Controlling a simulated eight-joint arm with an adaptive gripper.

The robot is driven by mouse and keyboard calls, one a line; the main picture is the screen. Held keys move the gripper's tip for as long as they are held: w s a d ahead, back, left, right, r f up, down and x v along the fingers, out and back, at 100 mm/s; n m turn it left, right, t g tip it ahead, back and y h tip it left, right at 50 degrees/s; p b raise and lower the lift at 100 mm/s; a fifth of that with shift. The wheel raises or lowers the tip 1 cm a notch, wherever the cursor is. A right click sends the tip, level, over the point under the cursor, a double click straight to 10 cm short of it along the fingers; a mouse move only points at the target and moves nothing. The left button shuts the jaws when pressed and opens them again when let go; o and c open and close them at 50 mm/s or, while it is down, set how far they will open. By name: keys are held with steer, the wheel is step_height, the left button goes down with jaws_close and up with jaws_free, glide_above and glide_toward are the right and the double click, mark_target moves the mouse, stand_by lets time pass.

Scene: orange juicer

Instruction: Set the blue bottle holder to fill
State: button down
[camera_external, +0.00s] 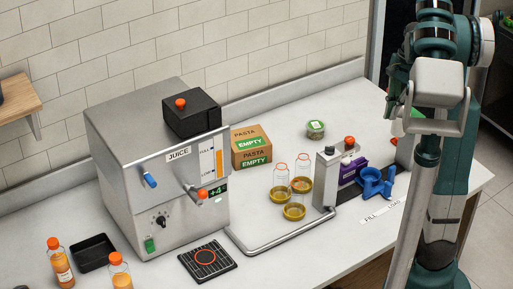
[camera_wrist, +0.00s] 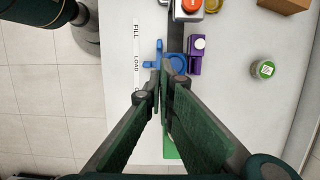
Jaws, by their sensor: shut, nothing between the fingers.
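My gripper (camera_wrist: 160,68) is shut and empty. In the wrist view its fingertips overlap the holder's near edge; I cannot tell whether they touch it. In the external view my arm hides the fingers.
Three clear bottles, including one with an orange cap (camera_external: 281,175), stand in or near yellow rings (camera_external: 294,212). The juicer (camera_external: 165,165) is at left. The purple block (camera_wrist: 197,55) is beside the holder. A green-lidded jar (camera_wrist: 263,69) is apart.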

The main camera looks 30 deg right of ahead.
steer(key=d+x, duration=0.1)
steer(key=x, duration=0.6)
steer(key=d+f+x, duration=0.1)
steer(key=d+x, duration=0.1)
steer(key=x, duration=0.6)
steer(key=shift+d, duration=0.25)
steer(key=shift+b+x, duration=0.35)
steer(key=shift+x, duration=4.4)
steer(key=shift+f, duration=0.25)
steer(key=shift+a, duration=0.15)
